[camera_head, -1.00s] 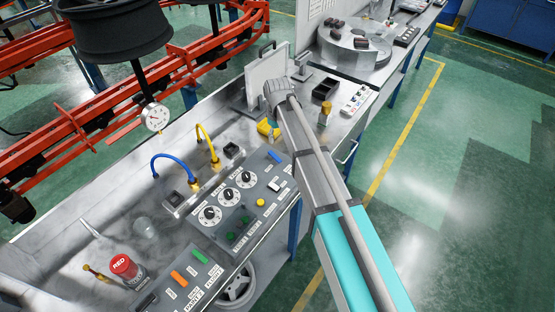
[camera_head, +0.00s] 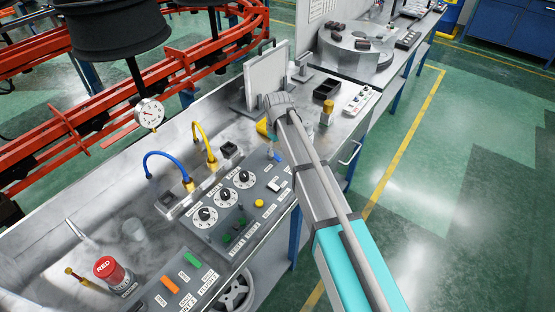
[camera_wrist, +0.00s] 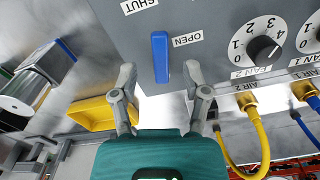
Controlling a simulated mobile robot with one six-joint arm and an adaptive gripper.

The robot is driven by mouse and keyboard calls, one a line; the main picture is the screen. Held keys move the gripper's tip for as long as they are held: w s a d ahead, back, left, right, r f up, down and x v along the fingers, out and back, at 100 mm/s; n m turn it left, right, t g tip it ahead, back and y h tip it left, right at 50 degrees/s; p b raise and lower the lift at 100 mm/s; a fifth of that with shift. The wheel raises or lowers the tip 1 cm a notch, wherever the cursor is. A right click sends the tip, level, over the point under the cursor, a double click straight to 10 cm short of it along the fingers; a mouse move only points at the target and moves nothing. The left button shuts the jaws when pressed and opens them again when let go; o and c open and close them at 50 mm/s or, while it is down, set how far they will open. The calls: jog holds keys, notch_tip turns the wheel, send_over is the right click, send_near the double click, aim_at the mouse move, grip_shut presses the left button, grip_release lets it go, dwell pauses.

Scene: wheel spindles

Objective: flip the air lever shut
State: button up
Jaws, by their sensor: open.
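The air lever is a blue bar (camera_wrist: 160,57) on the grey control panel (camera_wrist: 100,30). In the wrist view it stands upright in the picture, with the OPEN label (camera_wrist: 188,40) close on its right and the SHUT label (camera_wrist: 138,5) beyond its upper end. My gripper (camera_wrist: 162,78) is open and empty. Its fingertips are spread on either side of the lever's near end, with gaps on both sides. In the head view the lever (camera_head: 277,156) is small, beside the gripper, which is mostly hidden by my arm.
White dials (camera_wrist: 262,42) sit right of the lever, with yellow (camera_wrist: 262,130) and blue hoses below them. A yellow tray (camera_wrist: 88,114) lies left of the gripper. In the head view, an upright plate (camera_head: 266,80) and black bin (camera_head: 326,90) stand behind the panel. A red button (camera_head: 106,268) is at front left.

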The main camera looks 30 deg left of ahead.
aim_at(277, 157)
jog(key=shift+f+b, duration=1.35)
jog(key=shift+f, duration=0.25)
grip_shut()
